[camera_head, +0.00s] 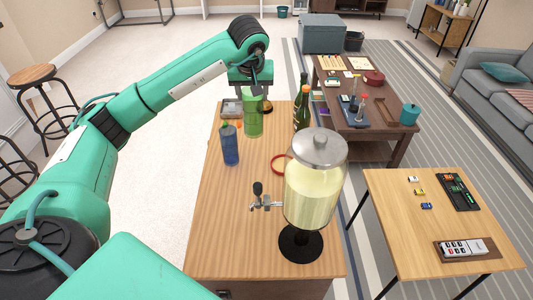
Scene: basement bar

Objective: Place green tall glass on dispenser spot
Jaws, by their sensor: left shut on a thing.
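A green tall glass (253,121) is upright at the far part of the wooden bar top (215,240). My left gripper (254,90) is at its upper end and shut on it. I cannot tell whether its base touches the wood. A large glass dispenser (311,195) with pale yellow liquid and a grey lid stands nearer, on a black base (300,245). Its tap (262,200) points left, and the bar top below the tap is bare. My right gripper is not in view.
A blue glass (230,145) stands left of the tap side, near the green glass. Dark bottles (301,107) and a red ring (282,164) are behind the dispenser. A small table (400,235) is at the right. The front left of the bar top is clear.

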